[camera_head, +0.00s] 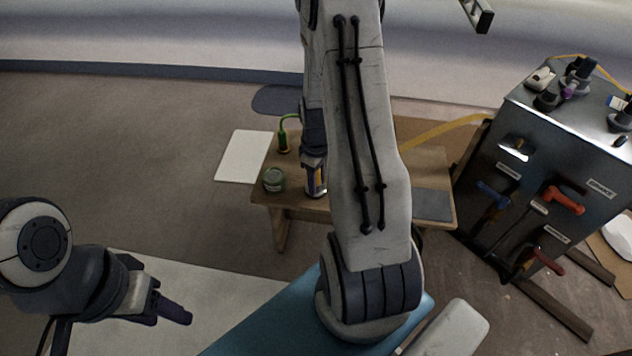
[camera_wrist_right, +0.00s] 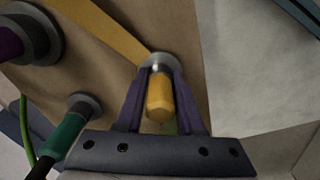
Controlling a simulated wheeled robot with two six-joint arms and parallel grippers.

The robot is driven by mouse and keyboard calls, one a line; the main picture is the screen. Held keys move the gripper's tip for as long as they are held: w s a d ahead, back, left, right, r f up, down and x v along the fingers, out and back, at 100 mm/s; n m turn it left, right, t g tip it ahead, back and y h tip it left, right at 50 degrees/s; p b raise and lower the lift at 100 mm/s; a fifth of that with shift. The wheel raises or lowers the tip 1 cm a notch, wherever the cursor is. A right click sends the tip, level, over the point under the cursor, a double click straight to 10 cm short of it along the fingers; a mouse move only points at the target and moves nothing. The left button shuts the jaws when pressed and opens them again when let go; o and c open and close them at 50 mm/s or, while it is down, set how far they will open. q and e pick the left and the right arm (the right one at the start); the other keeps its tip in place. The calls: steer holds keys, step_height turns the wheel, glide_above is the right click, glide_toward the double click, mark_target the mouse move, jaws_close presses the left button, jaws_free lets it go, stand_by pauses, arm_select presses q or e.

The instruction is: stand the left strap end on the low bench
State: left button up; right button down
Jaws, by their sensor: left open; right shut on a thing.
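A yellow strap end (camera_wrist_right: 160,98) with a grey metal disc at its far end is between the two fingers of my right gripper (camera_wrist_right: 155,85), which is shut on it. In the head view my right gripper (camera_head: 315,178) points down over the low bench (camera_head: 415,165), near its front edge, and its arm hides much of the bench. The disc is over the brown bench top; I cannot tell whether it touches. A yellow strap (camera_head: 445,133) runs from the bench to the dark box. My left gripper (camera_head: 172,308) is open and empty at lower left, away from the bench.
A green piece with a cord (camera_head: 284,141) and a grey-green can (camera_head: 274,180) stand on the bench's left part. A purple piece (camera_wrist_right: 12,44) shows in the right wrist view. The dark box (camera_head: 540,165) with colored handles stands right of the bench. A white sheet (camera_head: 241,156) lies left.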

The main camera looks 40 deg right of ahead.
steer(key=shift+f, duration=0.15)
steer(key=c, duration=0.5)
jaws_free()
step_height(320, 180, up, 12)
steer(key=p, duration=0.6)
steer(key=shift+r, duration=0.2)
steer(key=s+a+r+n, duration=0.1)
steer(key=a+r, duration=0.3)
steer(key=a, duration=0.6)
steer(key=s+a+r+n, duration=0.1)
steer(key=a+r, duration=0.4)
steer(key=a, duration=0.5)
steer(key=shift+n+y, duration=0.5)
steer(key=shift+n, duration=0.3)
steer(key=s+a+r, duration=0.1)
steer(key=s+a, duration=0.2)
steer(key=s, duration=0.1)
steer(key=s+a+r, duration=0.2)
steer(key=s+a, duration=0.2)
steer(key=s, duration=0.1)
steer(key=s+a+r, duration=0.2)
steer(key=s+a, duration=0.2)
steer(key=s, duration=0.1)
steer(key=shift+s+a, duration=0.1)
steer(key=shift+s, duration=0.15)
